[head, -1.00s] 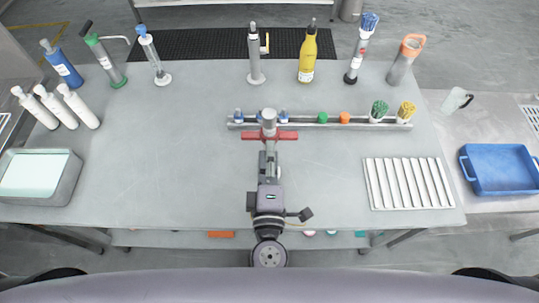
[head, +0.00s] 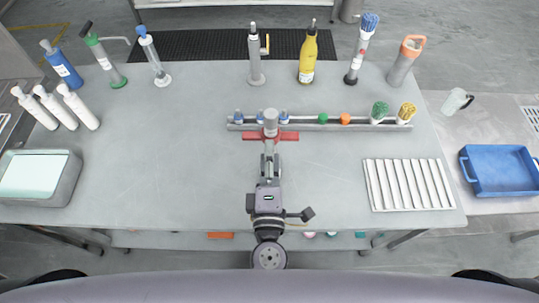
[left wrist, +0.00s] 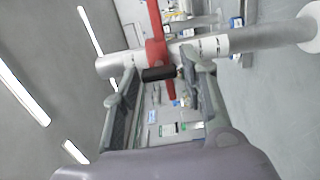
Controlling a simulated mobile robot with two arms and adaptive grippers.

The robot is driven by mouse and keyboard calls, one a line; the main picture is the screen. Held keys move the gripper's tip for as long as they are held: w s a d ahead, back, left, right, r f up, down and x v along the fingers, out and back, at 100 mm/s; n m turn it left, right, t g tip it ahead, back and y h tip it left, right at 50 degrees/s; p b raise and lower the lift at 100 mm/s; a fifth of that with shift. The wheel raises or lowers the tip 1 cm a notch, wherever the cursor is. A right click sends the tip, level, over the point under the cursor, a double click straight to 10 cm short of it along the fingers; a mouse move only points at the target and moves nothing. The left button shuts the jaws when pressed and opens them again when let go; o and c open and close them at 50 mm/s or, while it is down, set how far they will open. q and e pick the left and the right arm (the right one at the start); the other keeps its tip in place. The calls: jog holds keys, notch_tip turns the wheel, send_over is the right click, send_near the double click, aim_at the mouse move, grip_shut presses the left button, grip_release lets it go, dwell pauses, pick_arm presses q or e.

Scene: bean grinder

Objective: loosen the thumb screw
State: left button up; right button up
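The grinder shows in the head view as an upright grey cylinder (head: 271,122) with a red crosspiece (head: 289,136), at the middle of the table. In the left wrist view its pale tube (left wrist: 205,46) crosses the picture, with a red collar (left wrist: 155,53) around it. A small black thumb screw (left wrist: 158,73) sticks out of the collar towards me. My left gripper (head: 269,150) is just on the near side of the grinder. In the left wrist view its fingers (left wrist: 160,82) are apart, with the screw between their tips. I see no clear contact. My right gripper is not in view.
A rail (head: 330,126) with small caps and brushes runs behind the grinder. Bottles, including a yellow one (head: 307,58), stand along the back edge. A slatted rack (head: 408,184) lies at right, a grey bin (head: 70,185) at left. The table between bin and grinder is clear.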

pick_arm(q)
jog(key=shift+o, duration=0.8)
jog(key=s, duration=1.2)
